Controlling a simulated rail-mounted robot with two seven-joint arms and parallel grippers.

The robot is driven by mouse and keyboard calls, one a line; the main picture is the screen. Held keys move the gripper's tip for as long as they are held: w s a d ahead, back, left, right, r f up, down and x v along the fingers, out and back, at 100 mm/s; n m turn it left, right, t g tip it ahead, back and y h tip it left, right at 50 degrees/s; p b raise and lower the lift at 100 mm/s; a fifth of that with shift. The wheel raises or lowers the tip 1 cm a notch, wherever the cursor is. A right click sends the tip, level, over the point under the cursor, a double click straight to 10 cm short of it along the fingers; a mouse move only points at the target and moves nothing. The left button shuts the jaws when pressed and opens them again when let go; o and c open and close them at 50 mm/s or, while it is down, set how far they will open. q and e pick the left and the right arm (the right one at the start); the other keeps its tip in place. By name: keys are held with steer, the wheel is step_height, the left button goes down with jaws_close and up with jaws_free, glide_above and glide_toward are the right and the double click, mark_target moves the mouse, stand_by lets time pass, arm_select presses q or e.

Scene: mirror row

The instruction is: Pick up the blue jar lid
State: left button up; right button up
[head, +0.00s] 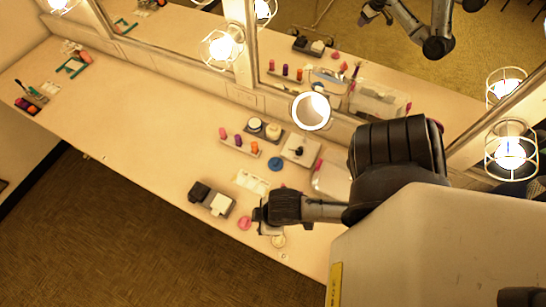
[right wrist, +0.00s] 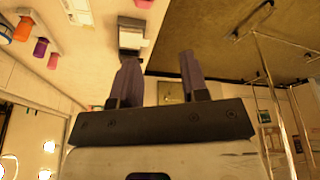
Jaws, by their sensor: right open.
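The blue jar lid (head: 276,163) lies flat on the counter in the head view, beside a white card. My left gripper is not in view.
A white block (head: 218,204) and a dark block stand left of my right gripper. A rack of coloured bottles (head: 240,143) and a tray with jars (head: 264,129) stand behind the blue lid. A round lit mirror (head: 311,111) stands near the wall mirror. The counter's left-middle is clear.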

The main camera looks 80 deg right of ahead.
steer(key=o, duration=1.1)
steer(key=shift+w, duration=0.1)
